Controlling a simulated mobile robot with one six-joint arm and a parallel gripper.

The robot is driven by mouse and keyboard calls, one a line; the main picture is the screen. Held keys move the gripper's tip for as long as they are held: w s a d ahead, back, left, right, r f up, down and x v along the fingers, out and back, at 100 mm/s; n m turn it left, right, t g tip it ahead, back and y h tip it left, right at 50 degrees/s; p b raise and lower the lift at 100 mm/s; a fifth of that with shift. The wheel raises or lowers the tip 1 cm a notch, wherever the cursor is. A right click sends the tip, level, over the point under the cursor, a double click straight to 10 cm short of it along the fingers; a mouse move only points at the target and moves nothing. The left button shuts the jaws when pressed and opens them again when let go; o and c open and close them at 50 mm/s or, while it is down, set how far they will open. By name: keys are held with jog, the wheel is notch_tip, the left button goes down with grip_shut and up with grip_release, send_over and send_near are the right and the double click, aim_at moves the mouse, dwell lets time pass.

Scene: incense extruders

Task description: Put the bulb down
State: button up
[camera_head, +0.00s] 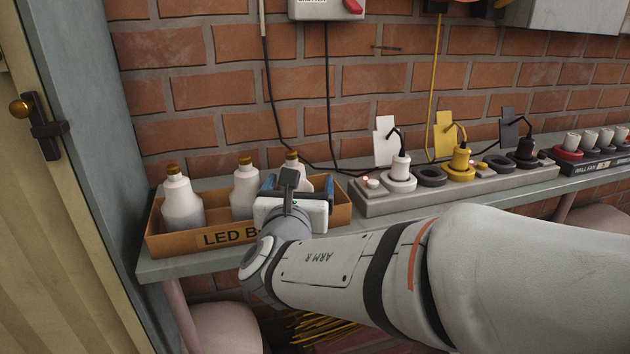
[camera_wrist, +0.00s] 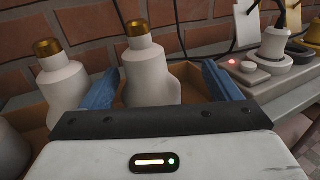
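Several white bulbs with brass-coloured caps stand cap-up in an open cardboard box (camera_head: 190,240) marked "LED B…". In the head view they are a left bulb (camera_head: 182,205), a middle bulb (camera_head: 244,190) and a right bulb (camera_head: 292,163), partly hidden by my gripper. My gripper (camera_head: 299,186) is over the box's right part. In the wrist view, its blue fingers are spread on either side of the right bulb (camera_wrist: 149,75). A clear gap shows between that bulb and the right finger; the left finger is close to it, contact unclear. The middle bulb (camera_wrist: 62,82) stands left of the fingers.
A grey shelf (camera_head: 160,268) runs along the brick wall. Right of the box is a grey strip (camera_head: 375,205) with white, yellow and black plugs in sockets and a lit red light. A dark rack of white cylinders (camera_head: 590,160) sits farther right. Cables hang behind.

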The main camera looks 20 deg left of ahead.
jog(key=shift+r+p, duration=0.65)
jog(key=s+d+p, duration=0.2)
jog(key=s, duration=1)
jog(key=shift+f, duration=0.15)
jog(key=shift+w, duration=0.1)
